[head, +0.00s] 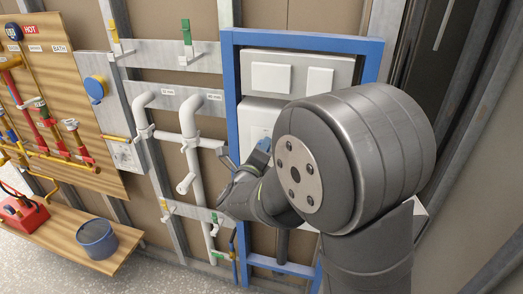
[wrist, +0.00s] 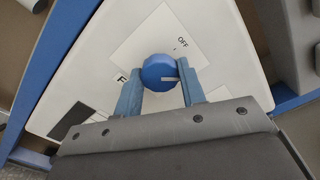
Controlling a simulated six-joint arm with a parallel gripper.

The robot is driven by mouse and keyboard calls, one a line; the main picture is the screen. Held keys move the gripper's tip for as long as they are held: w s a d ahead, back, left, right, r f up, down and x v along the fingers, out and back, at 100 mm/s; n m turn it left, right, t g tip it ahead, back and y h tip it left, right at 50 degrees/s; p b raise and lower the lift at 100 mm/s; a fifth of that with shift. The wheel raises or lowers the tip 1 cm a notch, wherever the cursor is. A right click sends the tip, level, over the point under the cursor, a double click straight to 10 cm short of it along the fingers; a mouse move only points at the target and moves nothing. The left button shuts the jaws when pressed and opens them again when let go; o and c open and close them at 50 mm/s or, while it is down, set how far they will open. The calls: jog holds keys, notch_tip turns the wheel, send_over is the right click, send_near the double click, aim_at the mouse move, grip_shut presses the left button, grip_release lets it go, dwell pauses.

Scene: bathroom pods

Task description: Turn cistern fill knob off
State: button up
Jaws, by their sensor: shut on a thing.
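The round blue cistern fill knob (wrist: 157,68) sits on a white label plate on the pale cistern front (wrist: 215,50). My gripper (wrist: 160,84) is shut on the knob, one blue finger on each side. In the head view, the white cistern (head: 258,115) stands inside a blue frame (head: 231,95). My arm hides much of its lower part there, and the knob cannot be made out clearly.
White pipes (head: 190,135) run down the wall left of the blue frame. Green (head: 186,30) and yellow-handled valves are on grey rails. A wooden bench (head: 70,232) holds a blue-grey bucket (head: 97,238) and a red box (head: 22,215) at the far left.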

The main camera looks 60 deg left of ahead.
jog(key=shift+n, duration=4.2)
jog(key=o, duration=1)
jog(key=shift+s, duration=0.1)
jog(key=v, duration=1.7)
jog(key=shift+d+r, duration=0.1)
